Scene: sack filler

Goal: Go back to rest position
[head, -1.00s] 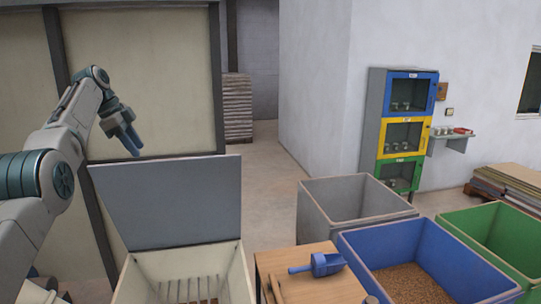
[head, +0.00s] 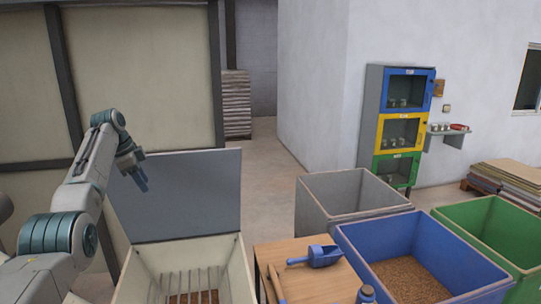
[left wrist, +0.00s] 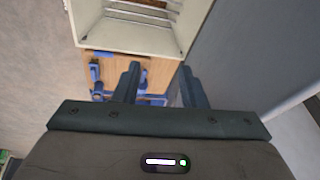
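My left gripper (head: 137,178) is raised at the left of the head view, in front of the grey upright lid (head: 190,195) of the cream bin (head: 233,270). In the left wrist view its two dark fingers (left wrist: 156,85) stand apart with nothing between them, so it is open and empty. The cream bin, with metal bars across its inside, also shows at the top of the left wrist view (left wrist: 128,36). My right gripper is in neither view.
A wooden table (head: 318,284) holds a blue scoop (head: 318,257). A grey bin (head: 318,207), a blue bin of grain (head: 362,252) and a green bin (head: 491,223) stand at the right. A cabinet (head: 402,120) with blue, yellow and green doors is by the wall.

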